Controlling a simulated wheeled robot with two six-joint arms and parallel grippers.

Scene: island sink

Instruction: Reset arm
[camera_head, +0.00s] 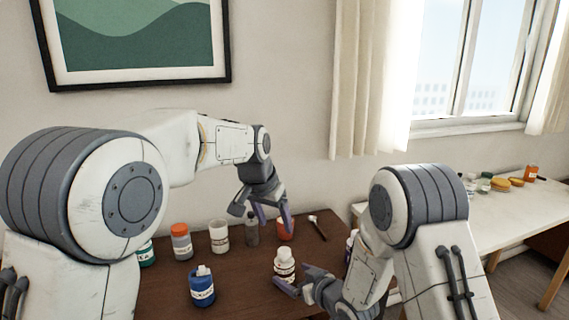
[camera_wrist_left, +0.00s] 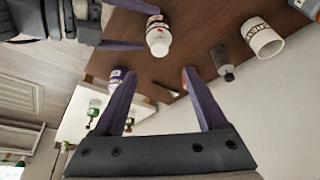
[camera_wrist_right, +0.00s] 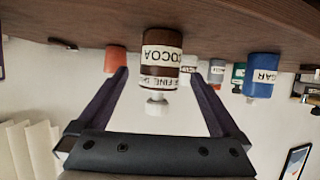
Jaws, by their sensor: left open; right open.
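My left gripper (camera_head: 270,222) is open and empty, raised above the back of the brown table (camera_head: 245,275). My right gripper (camera_head: 296,279) is open, low over the table's front right. A cocoa jar (camera_head: 284,266) with a white cap stands upright just by its fingers. In the right wrist view the cocoa jar (camera_wrist_right: 161,60) appears between and beyond the two open fingertips, not clamped; I cannot tell if a finger touches it. In the left wrist view nothing is between the left fingers (camera_wrist_left: 160,78) but distant background.
A blue sugar bottle (camera_head: 202,288), an orange-lidded jar (camera_head: 181,242), a white cup (camera_head: 219,236), a grey bottle (camera_head: 252,230) and an orange pot (camera_head: 286,231) stand on the table. A white counter (camera_head: 500,215) with food is at right, below a window.

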